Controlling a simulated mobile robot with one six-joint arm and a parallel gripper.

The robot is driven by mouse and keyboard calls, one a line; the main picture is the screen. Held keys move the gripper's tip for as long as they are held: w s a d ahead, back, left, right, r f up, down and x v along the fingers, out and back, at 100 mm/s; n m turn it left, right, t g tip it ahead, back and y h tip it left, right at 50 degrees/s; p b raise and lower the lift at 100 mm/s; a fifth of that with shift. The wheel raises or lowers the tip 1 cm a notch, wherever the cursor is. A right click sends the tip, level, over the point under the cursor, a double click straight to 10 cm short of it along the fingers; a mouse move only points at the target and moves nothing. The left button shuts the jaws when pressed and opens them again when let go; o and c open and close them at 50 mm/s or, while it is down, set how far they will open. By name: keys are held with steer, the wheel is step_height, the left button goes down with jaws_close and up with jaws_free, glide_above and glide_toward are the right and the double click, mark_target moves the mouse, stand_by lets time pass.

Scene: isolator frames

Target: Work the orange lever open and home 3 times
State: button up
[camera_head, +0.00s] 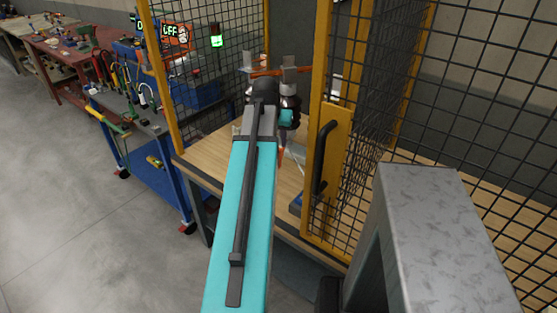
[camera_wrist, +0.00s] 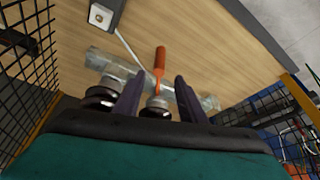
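The orange lever (camera_wrist: 160,62) sticks out from a silver pipe-like body (camera_wrist: 207,102) above the wooden tabletop. In the wrist view it points up the picture, its near end beside a round metal and black part. My gripper (camera_wrist: 158,88) is open, its two dark fingers on either side of the lever's near end. I cannot tell whether either finger touches it. In the head view a small orange tip, likely the lever (camera_head: 281,156), shows below my arm; the rest is hidden behind the arm.
A yellow-framed mesh cage surrounds the wooden bench (camera_head: 205,157). Its open door with a black handle (camera_head: 323,158) stands close right of my arm. A light box (camera_wrist: 100,15) lies on the bench.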

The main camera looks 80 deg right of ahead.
steer(key=shift+f, duration=0.2)
steer(key=shift+p+x, duration=0.95)
steer(key=shift+x, duration=5.8)
jaws_close()
steer(key=shift+s+a, duration=0.1)
steer(key=shift+a, duration=0.15)
steer(key=shift+d, duration=0.15)
